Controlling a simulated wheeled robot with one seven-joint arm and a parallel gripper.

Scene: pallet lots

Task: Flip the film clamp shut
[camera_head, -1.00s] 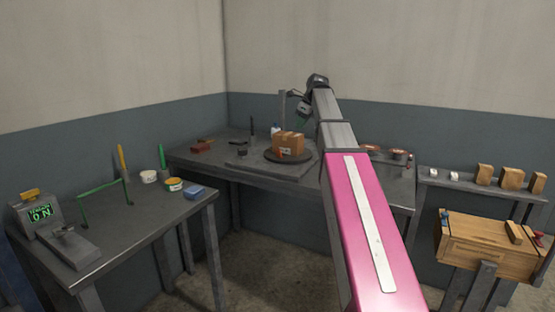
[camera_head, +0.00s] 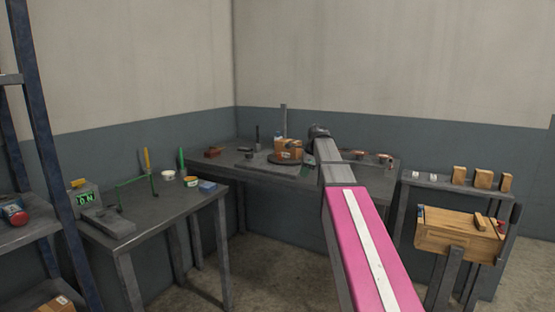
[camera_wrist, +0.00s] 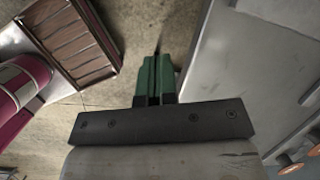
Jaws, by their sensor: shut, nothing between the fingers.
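A round turntable (camera_head: 284,159) on the back bench carries a cardboard box (camera_head: 289,149), with a thin grey mast (camera_head: 284,120) behind it. I cannot make out the film clamp at this size; it may be small or hidden by my arm. My gripper shows in the wrist view (camera_wrist: 157,75) with its green fingers together and empty, above bare floor beside a grey surface. In the head view my gripper (camera_head: 308,160) is small and partly covered by my arm, near the right side of the turntable.
A blue-post rack (camera_head: 45,150) stands at far left. A small shelf with blocks (camera_head: 430,182) and a wooden case (camera_head: 458,232) are at right. Floor between is open.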

